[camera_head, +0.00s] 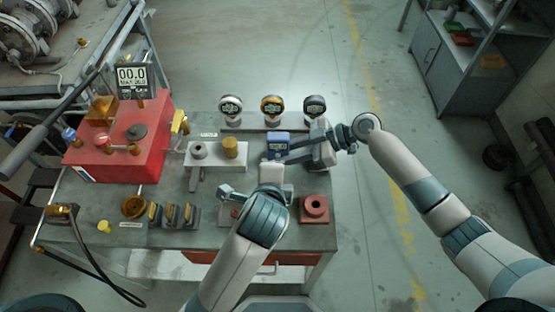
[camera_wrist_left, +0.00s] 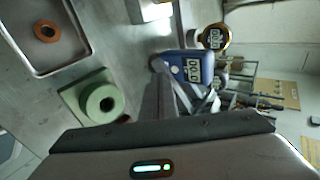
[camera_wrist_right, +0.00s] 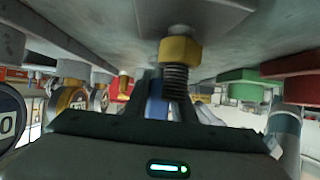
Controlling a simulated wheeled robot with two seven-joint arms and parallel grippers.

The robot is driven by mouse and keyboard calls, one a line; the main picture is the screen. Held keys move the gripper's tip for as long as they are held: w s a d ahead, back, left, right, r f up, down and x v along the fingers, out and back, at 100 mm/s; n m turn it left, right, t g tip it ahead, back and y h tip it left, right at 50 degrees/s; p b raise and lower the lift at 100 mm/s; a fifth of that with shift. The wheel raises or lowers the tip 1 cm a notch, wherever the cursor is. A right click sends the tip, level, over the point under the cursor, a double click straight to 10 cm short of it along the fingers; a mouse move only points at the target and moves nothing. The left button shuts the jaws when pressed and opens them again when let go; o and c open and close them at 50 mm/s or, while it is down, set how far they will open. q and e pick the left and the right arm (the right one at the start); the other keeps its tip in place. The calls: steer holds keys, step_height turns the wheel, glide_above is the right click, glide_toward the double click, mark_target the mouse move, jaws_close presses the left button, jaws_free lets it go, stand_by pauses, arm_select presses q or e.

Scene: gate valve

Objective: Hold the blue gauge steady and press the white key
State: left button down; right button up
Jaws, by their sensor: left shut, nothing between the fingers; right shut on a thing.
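The blue gauge (camera_head: 278,142) stands upright near the table's middle, in front of three round gauges. My right gripper (camera_head: 289,153) reaches in from the right and is shut on it. In the right wrist view, part of the blue gauge (camera_wrist_right: 155,103) shows between the fingers. In the left wrist view, the blue gauge (camera_wrist_left: 207,68) shows its display and a small pale spot, apparently the white key (camera_wrist_left: 175,71). My left gripper (camera_wrist_left: 162,72) is shut and empty, its tips close in front of the gauge face; contact cannot be told. In the head view its tips are not clear.
Grey, yellow and black round gauges (camera_head: 271,104) line the table's back. A red block with a hole (camera_head: 313,208) stands at the front right. A green ring block (camera_wrist_left: 100,102) lies close beside my left fingers. A red box (camera_head: 140,155) stands at the left.

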arm_select(q)
steer(key=v, duration=0.9)
steer(key=shift+r, duration=0.2)
arm_select(e)
steer(key=shift+w+d+f, duration=0.1)
steer(key=shift+w+d, duration=0.05)
steer(key=shift+d, duration=0.05)
steer(key=o, duration=0.9)
steer(key=shift+w, duration=0.1)
steer(key=v, duration=1.2)
